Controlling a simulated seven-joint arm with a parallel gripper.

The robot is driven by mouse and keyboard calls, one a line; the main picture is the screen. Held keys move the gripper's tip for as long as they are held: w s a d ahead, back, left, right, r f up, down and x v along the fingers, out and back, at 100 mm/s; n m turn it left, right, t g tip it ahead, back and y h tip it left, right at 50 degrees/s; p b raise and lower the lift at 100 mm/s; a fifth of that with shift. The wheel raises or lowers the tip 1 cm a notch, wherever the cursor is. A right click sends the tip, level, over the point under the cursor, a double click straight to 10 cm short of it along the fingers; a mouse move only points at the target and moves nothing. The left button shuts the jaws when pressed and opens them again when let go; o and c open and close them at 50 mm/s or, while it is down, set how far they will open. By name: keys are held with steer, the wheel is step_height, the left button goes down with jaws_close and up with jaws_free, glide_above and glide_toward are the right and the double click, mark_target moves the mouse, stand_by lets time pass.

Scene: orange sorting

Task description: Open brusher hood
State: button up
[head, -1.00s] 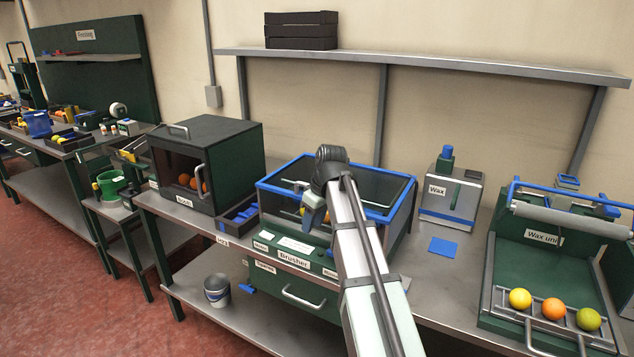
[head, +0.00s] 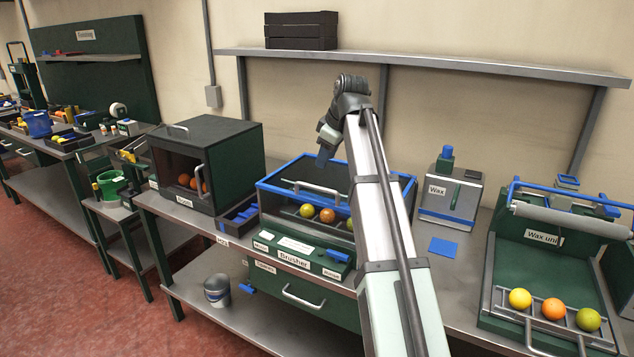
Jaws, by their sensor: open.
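The brusher (head: 293,258) is a dark green unit on the bench in the middle of the head view. Its hood (head: 275,190) has a blue frame with see-through panels and looks shut. A pale bar handle (head: 312,187) runs along the hood's front. Several fruits, one an orange (head: 327,215), show inside, behind the front panel. My gripper (head: 324,158) points down above the hood, apart from the handle as far as I can tell. It is open and empty. My arm hides the hood's right part.
A dark booth (head: 208,150) stands close left of the brusher. The wax bottle unit (head: 452,195) and the wax unit (head: 550,262) stand to the right. A metal shelf (head: 430,67) runs along the wall behind.

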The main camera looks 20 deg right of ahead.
mark_target(315, 186)
steer(key=x, duration=1.1)
steer(key=shift+d, duration=0.1)
steer(key=shift+c, duration=0.3)
jaws_close()
